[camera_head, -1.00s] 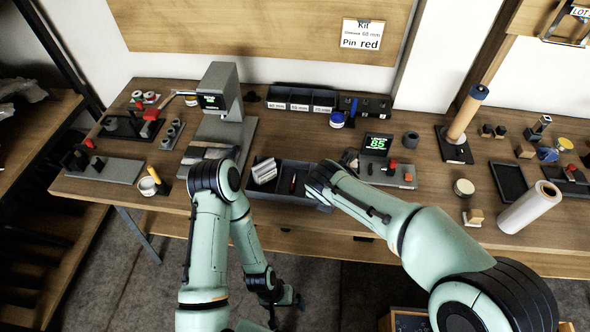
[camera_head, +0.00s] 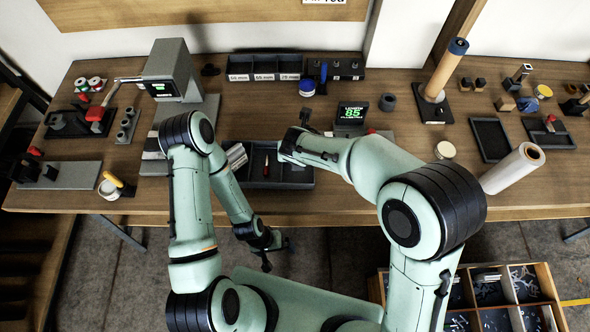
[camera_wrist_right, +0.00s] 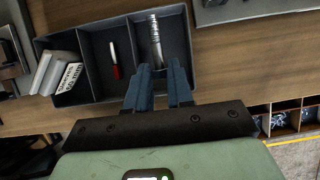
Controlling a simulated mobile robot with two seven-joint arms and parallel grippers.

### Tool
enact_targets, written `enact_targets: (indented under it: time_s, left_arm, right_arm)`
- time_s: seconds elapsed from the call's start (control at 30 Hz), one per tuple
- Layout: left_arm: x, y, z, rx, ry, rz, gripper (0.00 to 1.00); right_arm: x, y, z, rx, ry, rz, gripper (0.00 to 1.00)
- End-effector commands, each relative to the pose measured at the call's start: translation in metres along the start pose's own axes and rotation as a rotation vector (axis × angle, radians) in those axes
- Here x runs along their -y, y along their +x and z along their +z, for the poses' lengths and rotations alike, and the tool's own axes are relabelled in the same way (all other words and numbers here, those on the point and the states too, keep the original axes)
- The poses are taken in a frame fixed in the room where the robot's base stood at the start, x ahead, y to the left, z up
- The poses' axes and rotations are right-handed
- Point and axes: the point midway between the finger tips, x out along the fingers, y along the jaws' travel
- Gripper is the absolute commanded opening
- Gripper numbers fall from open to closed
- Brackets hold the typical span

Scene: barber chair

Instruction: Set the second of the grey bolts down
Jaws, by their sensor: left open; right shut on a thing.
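A grey bolt (camera_wrist_right: 155,38), long and silvery, shows in the right wrist view over the right compartment of a dark three-part tray (camera_wrist_right: 192,62). My right gripper (camera_wrist_right: 160,75) is shut on the bolt's near end; I cannot tell whether the bolt touches the tray floor. In the head view the tray (camera_head: 300,186) lies at the bench's front, and my right arm hides the bolt and right fingers. My left gripper (camera_head: 279,256) is open and empty, low in front of the bench edge. No other grey bolt is clearly seen in the tray.
The middle compartment holds a red-handled tool (camera_wrist_right: 116,70); the left holds white pieces (camera_wrist_right: 53,72). A display reading 85 (camera_head: 352,113) stands behind my right forearm. A wooden crate (camera_head: 548,283) with several compartments is at lower right.

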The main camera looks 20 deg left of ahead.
Motion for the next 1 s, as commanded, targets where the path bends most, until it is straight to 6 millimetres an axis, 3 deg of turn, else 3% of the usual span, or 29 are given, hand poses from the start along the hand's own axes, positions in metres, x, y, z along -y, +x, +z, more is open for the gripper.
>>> enact_targets:
  time_s: [0.03, 0.23, 0.47, 0.7, 1.0]
  left_arm:
    - [0.007, 0.010, 0.010, 0.012, -0.004, -0.004, 1.00]
    - [0.014, 0.021, 0.019, 0.024, -0.009, -0.008, 1.00]
    - [0.016, 0.025, 0.021, 0.026, -0.010, -0.009, 1.00]
    - [0.023, 0.036, 0.029, 0.036, -0.013, -0.013, 1.00]
    - [0.023, 0.036, 0.029, 0.036, -0.013, -0.013, 1.00]
  right_arm:
    - [-0.002, 0.018, -0.015, -0.010, -0.003, 0.000, 0.00]
    - [-0.001, 0.051, -0.029, -0.006, -0.001, 0.000, 0.00]
    - [-0.001, 0.064, -0.033, -0.003, -0.001, 0.001, 0.00]
    - [-0.002, 0.095, -0.050, -0.004, -0.002, 0.000, 0.00]
    - [-0.001, 0.096, -0.048, -0.001, 0.000, 0.001, 0.00]
